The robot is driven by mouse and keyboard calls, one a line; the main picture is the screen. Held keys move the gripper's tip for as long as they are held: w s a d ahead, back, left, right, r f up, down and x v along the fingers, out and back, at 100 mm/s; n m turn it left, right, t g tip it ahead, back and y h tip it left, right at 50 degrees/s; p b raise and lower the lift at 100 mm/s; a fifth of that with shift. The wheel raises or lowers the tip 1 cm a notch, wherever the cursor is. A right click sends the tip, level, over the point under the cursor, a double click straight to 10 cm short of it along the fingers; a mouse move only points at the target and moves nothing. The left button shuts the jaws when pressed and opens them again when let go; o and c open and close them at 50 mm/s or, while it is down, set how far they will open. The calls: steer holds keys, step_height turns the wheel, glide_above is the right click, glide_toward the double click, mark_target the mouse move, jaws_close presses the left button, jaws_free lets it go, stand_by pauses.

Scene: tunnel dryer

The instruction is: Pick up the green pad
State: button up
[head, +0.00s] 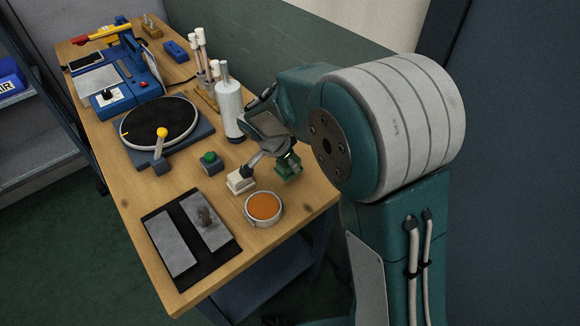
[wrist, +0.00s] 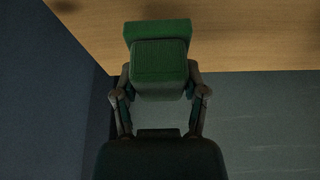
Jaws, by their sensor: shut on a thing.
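The green pad (head: 289,168) is a small green block near the right edge of the wooden table in the head view. In the wrist view the green pad (wrist: 160,62) sits between the two fingers, with a wider part at its far end. My gripper (wrist: 160,86) is shut on it, one finger on each side. In the head view my gripper (head: 283,158) comes down over the pad from above and hides part of it. I cannot tell whether the pad touches the table.
A small green-knobbed box (head: 211,161), a white bottle (head: 229,108) and a black turntable (head: 159,121) are further left. A dark tray (head: 178,284) lies in front.

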mark_target(288, 166)
steer(key=s+r, duration=0.1)
steer(key=r, duration=0.1)
steer(key=s+a+r, duration=0.1)
steer(key=s+r, duration=0.1)
steer(key=shift+a+r, duration=0.15)
steer(key=shift+a, duration=0.05)
steer(key=s+a+r, duration=0.3)
steer(key=s+r, duration=0.1)
steer(key=s, duration=0.4)
steer(key=shift+s+a, duration=0.3)
steer(key=shift+a, duration=0.1)
steer(key=shift+r, duration=0.1)
